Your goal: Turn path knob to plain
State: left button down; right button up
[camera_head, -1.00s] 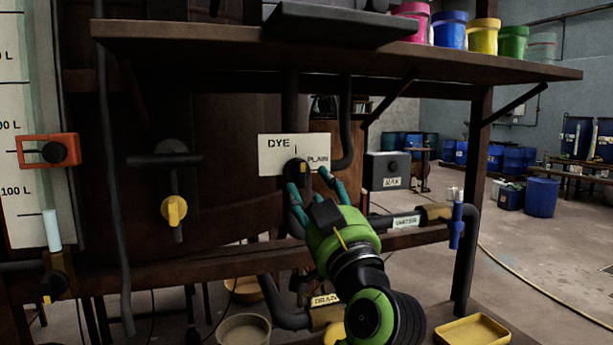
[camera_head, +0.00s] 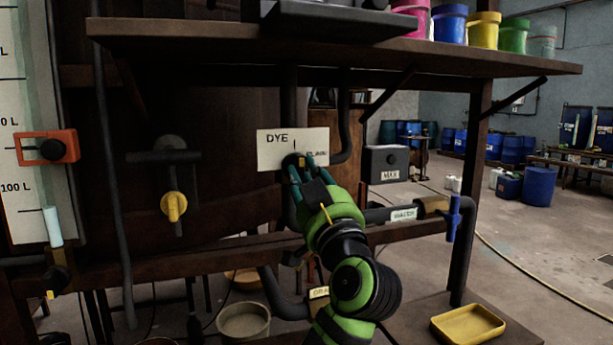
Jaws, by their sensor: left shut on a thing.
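The path knob (camera_head: 293,160) is a small dark knob at the lower edge of a white plate (camera_head: 272,143) marked DYE on the left and PLAIN on the right. My left gripper (camera_head: 303,170) is shut on the knob, its teal fingers on either side of it. The fingers and green hand cover most of the knob and part of the PLAIN lettering, so its exact pointing is hard to tell. My right gripper is not in view.
A wooden shelf (camera_head: 330,50) with coloured buckets overhangs the plate. A yellow valve handle (camera_head: 174,206) is to the left, a blue valve (camera_head: 454,222) to the right. A grey MAX box (camera_head: 386,163) stands close right. A yellow tray (camera_head: 468,324) lies lower right.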

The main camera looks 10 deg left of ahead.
pick_arm(q)
jog(key=shift+m, duration=0.4)
jog(key=m+h+p, duration=0.1)
jog(key=m, duration=0.1)
jog(key=shift+a+m+t+h, duration=0.1)
jog(key=shift+m+t+h, duration=0.2)
jog(key=shift+t+h, duration=0.1)
jog(key=m+h+p, duration=0.1)
jog(key=m, duration=0.1)
jog(key=shift+r+m, duration=0.15)
jog(key=shift+m, duration=0.15)
jog(key=m+h+p, duration=0.2)
jog(key=m+p, duration=0.3)
jog(key=p, duration=0.2)
jog(key=m+g+h+p, duration=0.1)
jog(key=m+h+p, duration=0.1)
jog(key=m+p, duration=0.3)
jog(key=m+g+h+p, duration=0.1)
jog(key=m+p, duration=0.4)
jog(key=p, duration=0.5)
jog(key=shift+s+a+r+h, duration=0.3)
jog(key=shift+a+h, duration=0.1)
jog(key=shift+f+m+g+p, duration=0.2)
jog(key=shift+m+g+p, duration=0.1)
jog(key=shift+m+p, duration=0.55)
jog(key=c, duration=1.1)
grip_release()
jog(key=shift+o, duration=0.2)
jog(key=shift+f, duration=0.1)
